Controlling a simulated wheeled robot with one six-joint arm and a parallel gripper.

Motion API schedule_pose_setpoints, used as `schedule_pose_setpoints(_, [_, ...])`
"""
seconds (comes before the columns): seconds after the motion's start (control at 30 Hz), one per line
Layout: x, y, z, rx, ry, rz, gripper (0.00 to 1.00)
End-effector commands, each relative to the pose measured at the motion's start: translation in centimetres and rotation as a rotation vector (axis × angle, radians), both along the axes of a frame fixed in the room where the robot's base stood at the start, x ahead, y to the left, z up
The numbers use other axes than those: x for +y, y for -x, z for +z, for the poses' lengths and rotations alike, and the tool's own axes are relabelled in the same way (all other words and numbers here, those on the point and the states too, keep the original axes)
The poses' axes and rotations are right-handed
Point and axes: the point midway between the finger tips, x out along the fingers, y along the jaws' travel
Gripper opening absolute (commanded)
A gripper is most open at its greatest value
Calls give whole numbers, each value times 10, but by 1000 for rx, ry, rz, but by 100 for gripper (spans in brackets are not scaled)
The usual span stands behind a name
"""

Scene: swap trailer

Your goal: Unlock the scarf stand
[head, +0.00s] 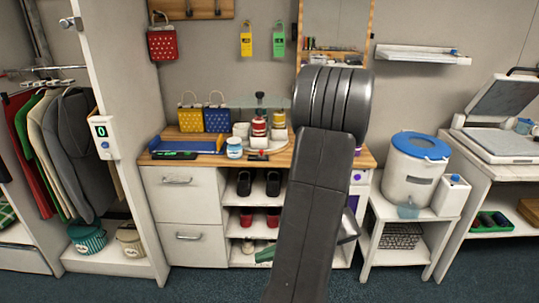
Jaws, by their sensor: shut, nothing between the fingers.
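I cannot pick out a scarf stand with certainty. A small stand with a black knob (259,97) rises at the middle of the wooden counter (185,131). Red-and-white jars (259,127) stand around it, and a small black and red piece (258,156) lies in front. I cannot make out a lock on it. My dark arm fills the centre right and hides part of the counter, the shelves and the mirror. My gripper's fingers do not show; a small grey part beside the arm is too unclear to name.
A wardrobe with hanging jackets (72,140) and a white panel with a green display (101,131) are at left. Patterned bags (217,118) stand on the counter. A blue-lidded bucket (415,165) is at right. Blue carpet (215,287) is clear in front.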

Motion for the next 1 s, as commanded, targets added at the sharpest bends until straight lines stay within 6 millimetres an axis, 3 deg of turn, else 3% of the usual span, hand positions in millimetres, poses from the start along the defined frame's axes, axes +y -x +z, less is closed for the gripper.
schedule_pose_setpoints(0.1, [-8, -38, -8, 67, -123, -131, 0])
schedule_pose_setpoints(0.3, [-20, -76, -15, 122, -254, -257, 0])
schedule_pose_setpoints(0.5, [-24, -85, -17, 133, -286, -288, 0])
schedule_pose_setpoints(1.0, [-23, -84, -17, 131, -284, -285, 0])
